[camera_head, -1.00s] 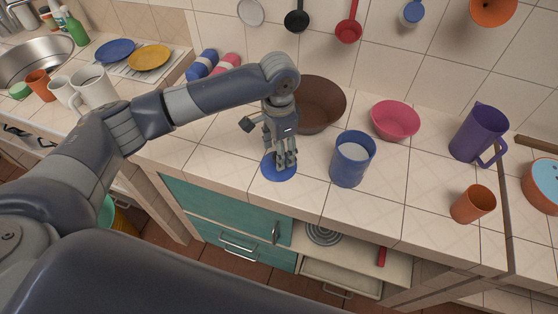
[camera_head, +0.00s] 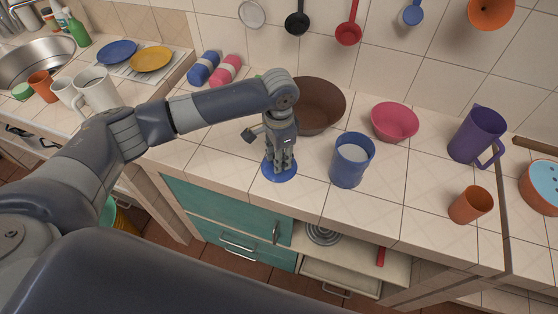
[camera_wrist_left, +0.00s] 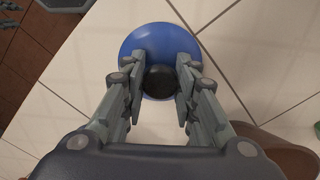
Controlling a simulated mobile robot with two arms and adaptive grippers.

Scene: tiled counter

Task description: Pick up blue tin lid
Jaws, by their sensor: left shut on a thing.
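The blue tin lid (camera_head: 279,174) lies flat on the tiled counter near its front edge, left of the blue tin (camera_head: 352,160). My left gripper (camera_head: 281,166) points down over the lid, with its fingertips at the lid's middle. In the left wrist view the lid (camera_wrist_left: 140,42) is a round blue disc with a dark round knob (camera_wrist_left: 160,81) at its centre. The fingers of the left gripper (camera_wrist_left: 161,88) stand on both sides of the knob and are shut on it. My right gripper is not in view.
A brown bowl (camera_head: 322,103) stands just behind my gripper, and a pink bowl (camera_head: 396,121) stands behind the blue tin. A purple pitcher (camera_head: 476,134) and an orange cup (camera_head: 469,205) are at the right. The counter left of the lid is clear.

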